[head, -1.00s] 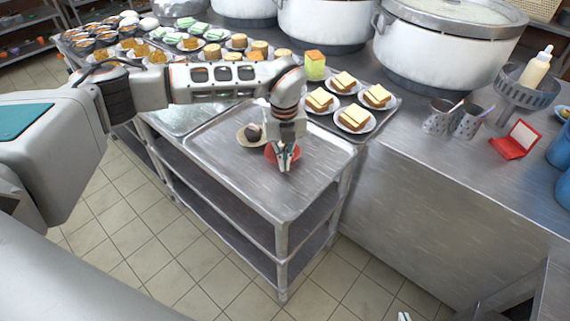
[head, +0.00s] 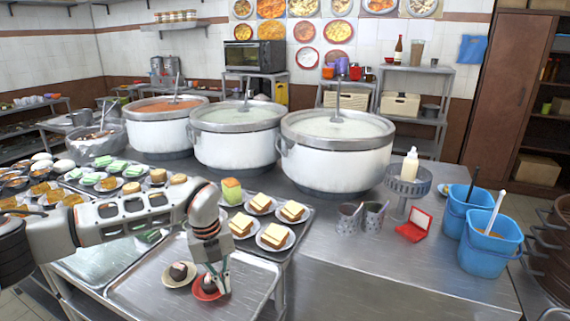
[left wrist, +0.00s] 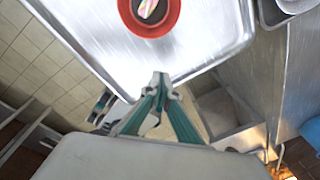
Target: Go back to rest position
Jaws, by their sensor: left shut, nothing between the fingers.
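My left gripper (head: 222,288) is shut and empty. In the head view its fingertips overlap the right side of a small red bowl (head: 199,294) on the metal tray (head: 252,296). In the left wrist view the closed fingertips (left wrist: 160,80) point toward the tray rim (left wrist: 197,68), and the red bowl (left wrist: 168,30) lies apart, beyond them. The bowl holds a dark item with a pale, pinkish streak. My right gripper cannot be made out in the current views.
A cream saucer (head: 172,281) with a dark round item sits left of the red bowl. Plates of sandwiches (head: 242,221) and a green-orange cake (head: 232,191) stand behind. Large white pots (head: 335,168) line the counter. Blue buckets (head: 488,250) stand at right.

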